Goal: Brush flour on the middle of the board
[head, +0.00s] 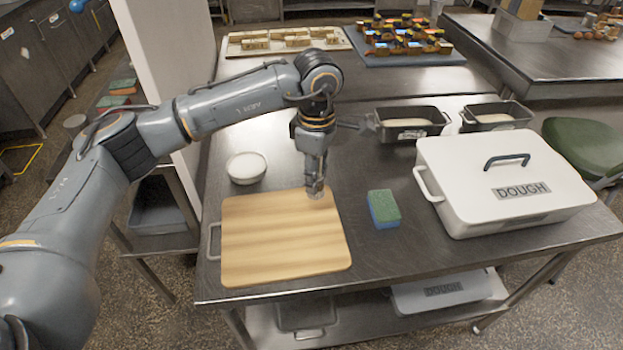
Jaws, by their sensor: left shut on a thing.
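The wooden board (283,240) lies flat on the steel table, its metal handle towards the left. No flour shows on its bare surface. A small white bowl (246,168) of white flour stands just behind the board. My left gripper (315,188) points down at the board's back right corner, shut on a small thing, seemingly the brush. The held thing is mostly hidden by the fingers and hard to make out. I cannot tell whether its tip touches the board. My right gripper is not in view.
A green and blue sponge (384,208) lies right of the board. A large white dough box (505,180) takes up the table's right side. Two dark tins (408,131) (496,116) with pale contents stand behind it. Trays of baked goods lie farther back.

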